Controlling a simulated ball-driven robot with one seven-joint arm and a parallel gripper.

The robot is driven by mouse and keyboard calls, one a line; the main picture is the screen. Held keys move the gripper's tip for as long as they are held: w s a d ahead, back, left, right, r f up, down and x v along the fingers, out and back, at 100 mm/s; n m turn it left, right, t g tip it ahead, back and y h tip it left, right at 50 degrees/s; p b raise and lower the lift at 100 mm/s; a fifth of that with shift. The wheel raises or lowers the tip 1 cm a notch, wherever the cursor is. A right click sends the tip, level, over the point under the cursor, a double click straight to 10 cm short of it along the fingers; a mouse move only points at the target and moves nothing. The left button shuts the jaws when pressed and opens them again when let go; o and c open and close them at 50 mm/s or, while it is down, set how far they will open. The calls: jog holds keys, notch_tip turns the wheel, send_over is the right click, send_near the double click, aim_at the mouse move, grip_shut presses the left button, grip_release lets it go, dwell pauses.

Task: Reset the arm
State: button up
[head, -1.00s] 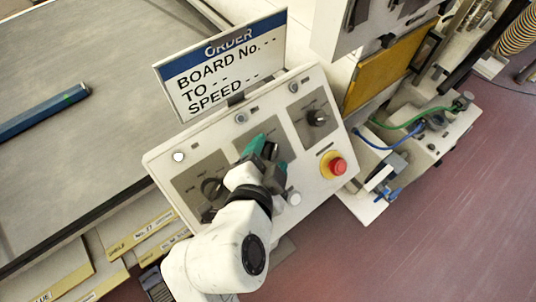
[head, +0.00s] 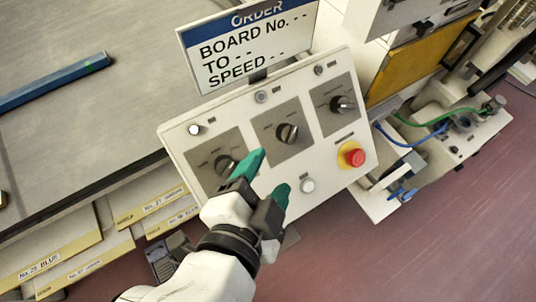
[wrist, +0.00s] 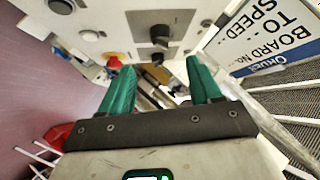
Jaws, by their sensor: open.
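My gripper (head: 266,178) has green fingers and a dark palm. In the head view it is in front of the lower part of a white control panel (head: 329,185), below the middle knob (head: 287,133). The fingers are apart with nothing between them. In the wrist view my gripper (wrist: 160,85) also shows spread and empty, with a dark knob (wrist: 160,34) beyond the fingertips. My gripper partly covers the area beside the left knob (head: 225,164). I cannot tell whether a finger touches the panel.
A red emergency button (head: 353,156) and a white button (head: 308,185) sit on the panel. An order sign (head: 245,45) stands behind it. A grey table (head: 60,150) with a blue bar (head: 50,82) is at left. Open floor (head: 430,230) lies at lower right.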

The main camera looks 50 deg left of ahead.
dwell(0.4)
jog(key=w+d+f+g+h, duration=0.2)
jog(key=w+d+f+h, duration=0.2)
jog(key=w+d+f, duration=0.5)
jog(key=s+d+f+g+h, duration=0.1)
jog(key=d+f, duration=0.3)
jog(key=d, duration=0.4)
jog(key=s+d+f+g+h+b, duration=0.1)
jog(key=d+f+g, duration=0.1)
jog(key=d+f, duration=0.3)
jog(key=s+d+f+n+g+h, duration=0.1)
jog(key=d+f, duration=0.4)
jog(key=d, duration=0.6)
jog(key=shift+d+g+h+b, duration=0.3)
jog(key=shift+d+g+h, duration=0.05)
jog(key=shift+g+h, duration=0.05)
jog(key=s+d+f+g, duration=0.1)
jog(key=s+d, duration=0.1)
jog(key=d, duration=0.1)
jog(key=s+d+f+g, duration=0.1)
jog(key=s+d+f, duration=0.1)
jog(key=s+d, duration=0.1)
jog(key=s+d+f, duration=0.1)
jog(key=s+d, duration=0.1)
jog(key=shift+s+d+f+n+g, duration=0.25)
jog(key=shift+s+d+n+g, duration=0.15)
jog(key=shift+c, duration=0.2)
